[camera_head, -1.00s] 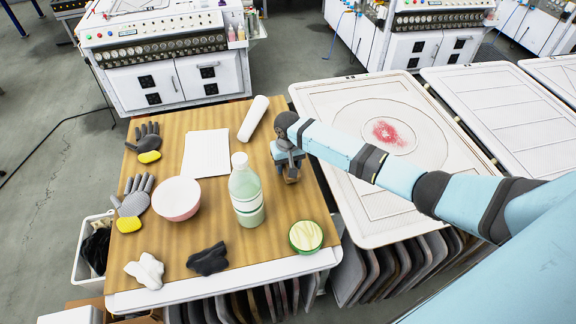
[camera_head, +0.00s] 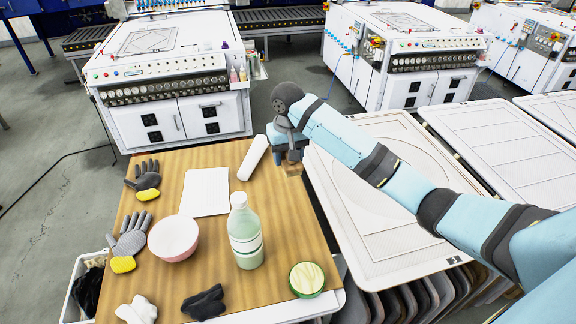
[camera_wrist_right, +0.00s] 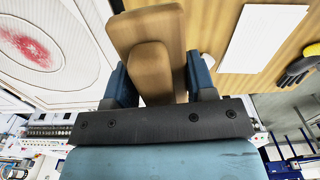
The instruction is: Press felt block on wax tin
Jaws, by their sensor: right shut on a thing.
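The wax tin (camera_head: 307,279), round with a green rim and pale cream contents, stands open near the front right corner of the wooden table. My right gripper (camera_head: 290,152) is by the table's back right edge, well behind the tin. It is shut on the tan felt block (camera_wrist_right: 150,45), which sits between both fingers in the right wrist view. In the head view only a small part of the block (camera_head: 292,170) shows below the gripper. The tin is not seen in the wrist view. My left gripper is not in view.
A green bottle (camera_head: 245,235) and a pink bowl (camera_head: 173,240) stand left of the tin. A white roll (camera_head: 253,158) lies close to the gripper. Paper (camera_head: 205,192), gloves and cloths lie further left. A screen frame (camera_head: 400,255) lies right of the table.

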